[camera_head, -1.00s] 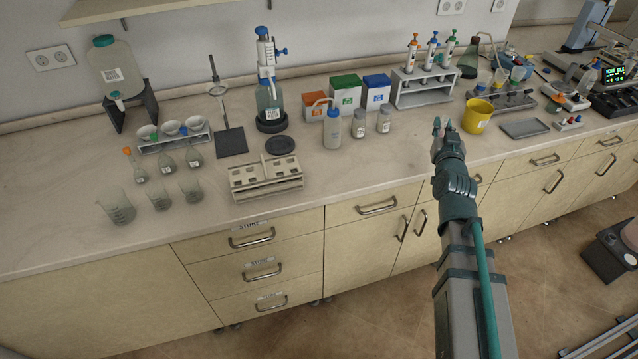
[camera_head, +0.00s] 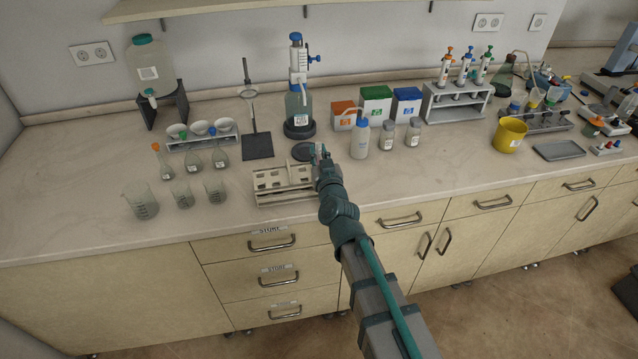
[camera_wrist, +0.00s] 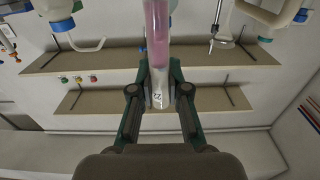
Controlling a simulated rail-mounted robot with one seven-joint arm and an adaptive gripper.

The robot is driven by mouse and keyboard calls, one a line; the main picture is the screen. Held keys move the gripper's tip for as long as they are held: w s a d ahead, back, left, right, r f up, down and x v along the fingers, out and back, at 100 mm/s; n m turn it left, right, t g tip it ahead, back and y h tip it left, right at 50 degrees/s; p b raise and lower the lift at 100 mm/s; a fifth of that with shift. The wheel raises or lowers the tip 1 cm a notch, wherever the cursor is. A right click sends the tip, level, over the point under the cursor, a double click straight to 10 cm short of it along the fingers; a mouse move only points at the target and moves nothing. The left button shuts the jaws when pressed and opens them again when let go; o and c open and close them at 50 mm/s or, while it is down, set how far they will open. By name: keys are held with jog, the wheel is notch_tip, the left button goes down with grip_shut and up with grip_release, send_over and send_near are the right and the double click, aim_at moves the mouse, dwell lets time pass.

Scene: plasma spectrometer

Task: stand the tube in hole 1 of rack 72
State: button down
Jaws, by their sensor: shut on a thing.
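The tube is in line between the two fingers. In the head view the tube is too small to make out.
A dark round plate (camera_head: 304,151) lies just behind my gripper. A wash bottle (camera_head: 360,140) and jars stand to its right. Flasks and beakers (camera_head: 140,203) stand left of the rack. A bottle with a dispenser (camera_head: 299,108) stands behind. The bench front right of the rack is clear.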

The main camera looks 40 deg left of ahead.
jog(key=shift+f+b, duration=2.25)
jog(key=shift+f, duration=1.3)
jog(key=shift+f, duration=0.15)
jog(key=c, duration=1.2)
grip_release()
jog(key=shift+o, duration=0.2)
